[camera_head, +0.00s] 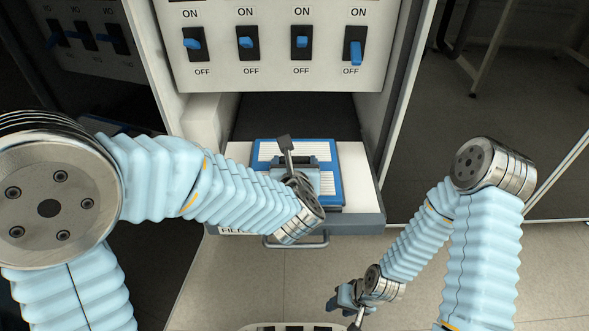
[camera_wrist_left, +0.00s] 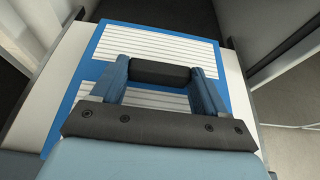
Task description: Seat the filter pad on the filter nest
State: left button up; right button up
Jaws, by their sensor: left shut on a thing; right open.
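The filter pad (camera_head: 336,183) is a flat blue frame with white pleats. It lies over the pulled-out white drawer marked with a partly hidden "FILTER" label. In the left wrist view the pad (camera_wrist_left: 150,42) fills the middle, with a black grip (camera_wrist_left: 160,72) on top. My left gripper (camera_head: 293,163) is shut on this grip, one finger at each end. The filter nest (camera_head: 357,172) appears to be the white drawer top under the pad; whether the pad touches it or sits level, I cannot tell.
A white panel (camera_head: 275,75) with several blue ON/OFF switches is above the drawer. A metal drawer handle (camera_head: 297,243) faces the front. Cabinet walls flank the drawer closely.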

aim_at(294, 162)
pick_arm(q)
jog(key=x, duration=0.3)
jog(key=shift+w+f, duration=0.15)
jog(key=shift+w, duration=0.15)
jog(key=shift+w+f+b, duration=0.15)
jog(key=shift+f+b, duration=0.35)
jog(key=shift+b, duration=0.05)
jog(key=shift+f+b, duration=0.45)
jog(key=shift+b, duration=0.25)
jog(key=shift+f+b, duration=0.6)
jog(key=o, duration=1.1)
jog(key=shift+o, duration=0.2)
